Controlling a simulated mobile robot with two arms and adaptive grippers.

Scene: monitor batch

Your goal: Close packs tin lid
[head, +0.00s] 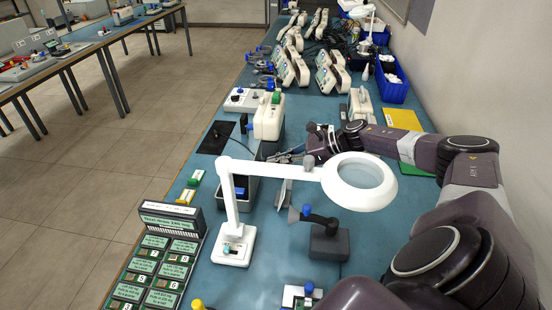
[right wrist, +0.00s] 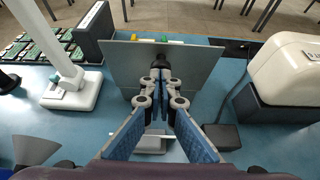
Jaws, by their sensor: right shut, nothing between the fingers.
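The packs tin is a grey box (head: 246,190) on the blue bench, partly hidden behind the white magnifier lamp's post in the head view. Its lid appears as a grey flat panel (right wrist: 125,66) standing upright in the right wrist view. My left gripper is not in view.
The magnifier lamp (head: 236,240) stands just in front of the tin, its ring reaching right. A cream machine (head: 268,118) stands behind the tin. A dark stand with a blue knob (head: 328,240) is to the right.

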